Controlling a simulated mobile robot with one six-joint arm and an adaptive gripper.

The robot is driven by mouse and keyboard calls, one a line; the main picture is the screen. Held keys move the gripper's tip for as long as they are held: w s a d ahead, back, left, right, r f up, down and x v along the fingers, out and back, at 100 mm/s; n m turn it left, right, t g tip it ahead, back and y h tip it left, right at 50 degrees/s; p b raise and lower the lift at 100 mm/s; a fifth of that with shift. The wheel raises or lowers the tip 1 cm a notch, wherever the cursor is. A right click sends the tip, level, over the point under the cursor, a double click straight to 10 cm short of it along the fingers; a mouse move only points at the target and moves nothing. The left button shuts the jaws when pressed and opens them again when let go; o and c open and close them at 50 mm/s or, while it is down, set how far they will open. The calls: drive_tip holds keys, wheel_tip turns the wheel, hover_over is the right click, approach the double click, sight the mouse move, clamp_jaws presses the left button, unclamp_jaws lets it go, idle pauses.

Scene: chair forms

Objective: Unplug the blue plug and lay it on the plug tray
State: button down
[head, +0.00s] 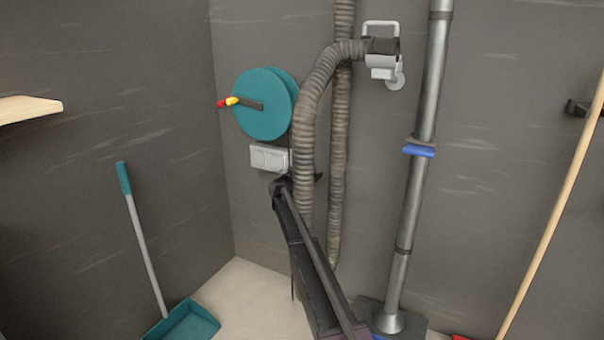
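A white double socket plate (262,155) is on the back wall, just under the teal reel. My dark arm reaches up from the bottom middle, and its far end, with my gripper (281,184), is at the lower right edge of the plate. The gripper's fingers are too small and dark to make out, so I cannot tell whether it is open or holds anything. I see no blue plug; the right end of the plate is partly covered by my arm and the hose. No plug tray can be made out.
A teal reel (262,106) with a red and yellow handle hangs above. A ribbed hose (304,130) runs close right of the gripper. A metal pipe (420,110) with a blue lever (418,151) stands further right. A wooden shelf (25,109) and teal dustpan (186,322) are left.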

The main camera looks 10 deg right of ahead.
drive_tip(key=shift+w+d+f, duration=0.1)
drive_tip(key=shift+w+f, duration=0.05)
drive_tip(key=shift+f, duration=0.2)
drive_tip(key=shift+c, duration=0.3)
unclamp_jaws()
drive_tip(key=v, duration=1.2)
drive_tip(key=shift+r, duration=0.1)
idle(0.8)
